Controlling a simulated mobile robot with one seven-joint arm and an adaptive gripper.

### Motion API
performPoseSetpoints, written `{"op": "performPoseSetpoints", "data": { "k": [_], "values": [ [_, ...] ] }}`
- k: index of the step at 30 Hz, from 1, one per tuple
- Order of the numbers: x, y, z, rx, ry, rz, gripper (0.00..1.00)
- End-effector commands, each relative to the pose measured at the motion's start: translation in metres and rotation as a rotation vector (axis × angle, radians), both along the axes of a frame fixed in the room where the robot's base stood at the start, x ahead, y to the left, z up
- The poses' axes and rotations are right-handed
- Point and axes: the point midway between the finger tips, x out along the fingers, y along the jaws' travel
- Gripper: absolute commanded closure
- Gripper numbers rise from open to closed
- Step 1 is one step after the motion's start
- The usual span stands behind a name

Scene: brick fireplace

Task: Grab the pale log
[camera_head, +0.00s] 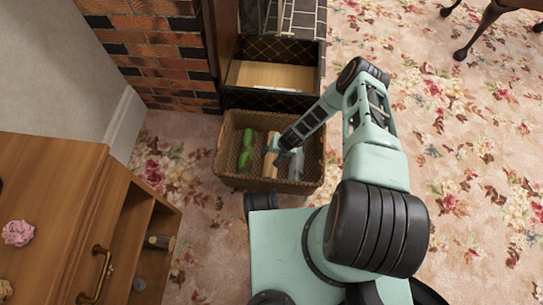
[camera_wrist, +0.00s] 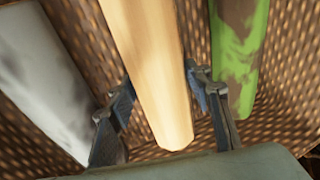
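The pale log (camera_wrist: 148,65) lies in a wicker basket, between a green-and-brown log (camera_wrist: 236,60) and a grey-white log (camera_wrist: 45,78) in the wrist view. In the head view the pale log (camera_head: 271,160) is partly covered by the end of my arm. My gripper (camera_wrist: 160,95) is open, with one finger on each side of the pale log. Small gaps show between the fingers and the log. In the head view my gripper (camera_head: 283,146) is down inside the basket, its fingers hard to make out.
The wicker basket (camera_head: 230,178) stands on flowered carpet, its walls close around the logs. A wooden cabinet (camera_head: 60,190) with an open compartment stands at left.

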Motion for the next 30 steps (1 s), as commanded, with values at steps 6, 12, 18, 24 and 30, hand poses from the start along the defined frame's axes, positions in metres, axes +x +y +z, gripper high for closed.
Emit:
{"op": "performPoseSetpoints", "data": {
  "k": [6,12,18,24,30],
  "values": [
    [0.0,0.0,0.0,0.0,0.0,0.001,0.85],
    [0.0,0.0,0.001,0.001,-0.001,0.001,0.92],
    [0.001,0.0,0.014,0.0,-0.002,0.002,0.92],
    [0.001,0.0,0.055,0.0,-0.002,0.003,0.92],
    [0.001,0.0,0.089,-0.001,-0.003,0.002,0.92]
  ]
}}
